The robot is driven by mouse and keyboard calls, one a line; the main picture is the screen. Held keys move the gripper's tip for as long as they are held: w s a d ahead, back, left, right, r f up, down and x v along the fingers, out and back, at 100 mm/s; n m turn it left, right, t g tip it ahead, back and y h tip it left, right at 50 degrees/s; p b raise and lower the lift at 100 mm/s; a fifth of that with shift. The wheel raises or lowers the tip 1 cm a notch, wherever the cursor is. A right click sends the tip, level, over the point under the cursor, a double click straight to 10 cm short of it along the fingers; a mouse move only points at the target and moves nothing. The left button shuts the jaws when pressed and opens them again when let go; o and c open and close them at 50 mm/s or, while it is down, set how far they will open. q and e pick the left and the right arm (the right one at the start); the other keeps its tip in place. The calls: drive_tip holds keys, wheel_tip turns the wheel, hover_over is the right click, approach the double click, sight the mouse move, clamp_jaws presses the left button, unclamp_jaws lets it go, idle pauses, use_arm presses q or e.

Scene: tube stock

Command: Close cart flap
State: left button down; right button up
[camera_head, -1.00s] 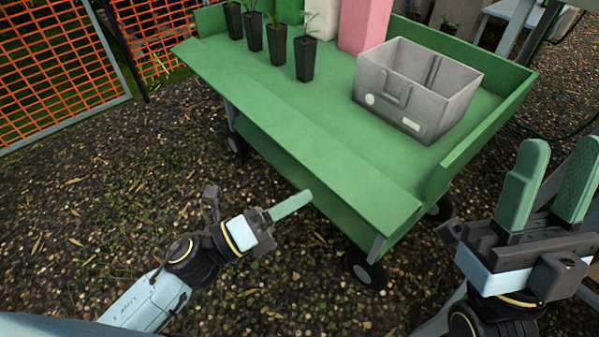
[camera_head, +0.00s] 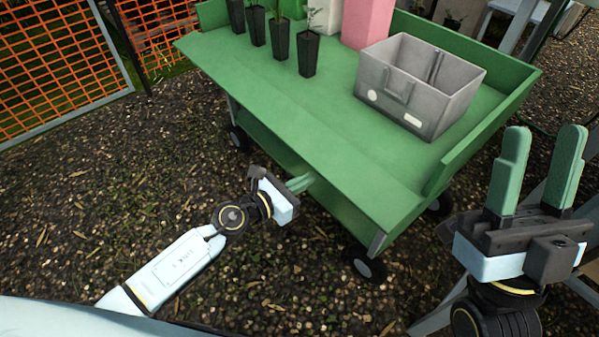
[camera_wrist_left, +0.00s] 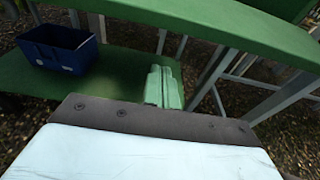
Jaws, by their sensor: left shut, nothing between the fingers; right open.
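The cart flap (camera_head: 290,133) is the long green panel along the near side of the green cart (camera_head: 455,165). It is folded outward, roughly level with the cart top. My left gripper (camera_head: 302,182) is shut and empty at the flap's outer edge, its fingertips partly hidden beneath it. In the left wrist view the shut fingers (camera_wrist_left: 164,88) point in below the green flap edge (camera_wrist_left: 200,18) and above the lower shelf (camera_wrist_left: 115,75). I cannot tell whether they touch the flap. My right gripper (camera_head: 537,180) is open and empty, right of the cart.
A grey crate (camera_head: 425,110), black plant pots (camera_head: 307,55) and a pink block (camera_head: 368,22) stand on the cart top, behind the flap. A blue crate (camera_wrist_left: 58,48) sits on the lower shelf. An orange mesh fence (camera_head: 60,60) stands left. Open ground lies before the cart.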

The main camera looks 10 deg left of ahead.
use_arm(q)
drive_tip(key=r+p, duration=0.1)
drive_tip(key=r, duration=0.1)
drive_tip(key=r+p, duration=0.1)
drive_tip(key=r, duration=0.1)
drive_tip(key=shift+s+a+p, duration=0.3)
drive_tip(key=shift+s+p, duration=0.05)
drive_tip(key=shift+s, duration=0.05)
use_arm(e)
drive_tip(key=w+g, duration=0.1)
drive_tip(key=w+f+g, duration=0.1)
drive_tip(key=w+a+g+h, duration=0.1)
drive_tip(key=g, duration=0.1)
drive_tip(key=shift+w+f, duration=0.2)
drive_tip(key=shift+w, duration=0.15)
drive_tip(key=shift+w, duration=0.15)
